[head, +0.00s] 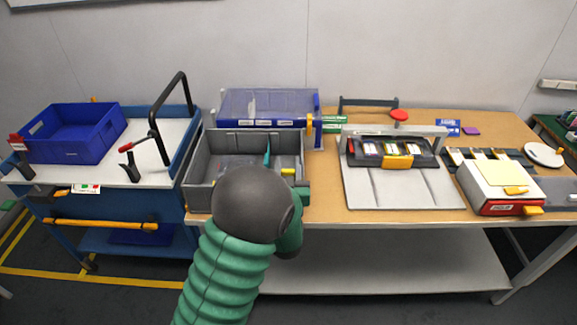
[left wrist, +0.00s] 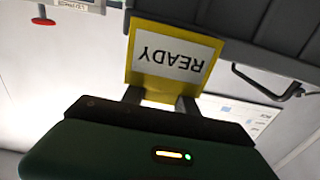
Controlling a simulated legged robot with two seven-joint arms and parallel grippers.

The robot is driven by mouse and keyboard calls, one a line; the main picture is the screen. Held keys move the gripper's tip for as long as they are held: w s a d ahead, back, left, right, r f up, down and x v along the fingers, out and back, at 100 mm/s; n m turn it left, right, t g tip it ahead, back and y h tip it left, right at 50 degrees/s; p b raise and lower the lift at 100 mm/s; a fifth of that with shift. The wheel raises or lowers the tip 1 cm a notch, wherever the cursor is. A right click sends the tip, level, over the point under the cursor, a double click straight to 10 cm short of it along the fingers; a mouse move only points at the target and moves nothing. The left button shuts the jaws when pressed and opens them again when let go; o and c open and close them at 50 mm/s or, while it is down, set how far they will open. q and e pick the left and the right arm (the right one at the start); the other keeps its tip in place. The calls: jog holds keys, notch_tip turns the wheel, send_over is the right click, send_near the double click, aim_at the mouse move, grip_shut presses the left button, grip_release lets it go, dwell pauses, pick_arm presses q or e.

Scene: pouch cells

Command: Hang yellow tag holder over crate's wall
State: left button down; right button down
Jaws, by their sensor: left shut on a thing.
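The yellow tag holder (head: 288,171) shows as a small yellow piece at the right wall of the grey crate (head: 196,172) in the head view. In the left wrist view the tag holder (left wrist: 131,62) fills the upper middle, with a white card reading READY upside down. My left gripper (left wrist: 162,98) is shut on its edge. The grey crate wall (left wrist: 235,22) is right beside the holder there; I cannot tell whether the holder hooks over it. In the head view my left gripper (head: 296,181) is at the crate's right front, mostly hidden by my arm. My right gripper is not in view.
A clear-lidded blue box (head: 268,103) stands behind the crate. A grey fixture with pouch cells (head: 400,188) is to the right. A blue cart (head: 172,200) with a blue bin (head: 75,145) and black handle is at left. Bare tabletop lies between crate and fixture.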

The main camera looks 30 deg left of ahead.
pick_arm(q)
jog(key=shift+f+b, duration=1.55)
jog(key=shift+f, duration=0.2)
jog(key=c, duration=0.9)
grip_release()
jog(key=shift+o, duration=0.2)
jog(key=p+v, duration=1.1)
jog(key=v, duration=0.5)
jog(key=shift+s+d, duration=0.25)
jog(key=shift+s, duration=0.05)
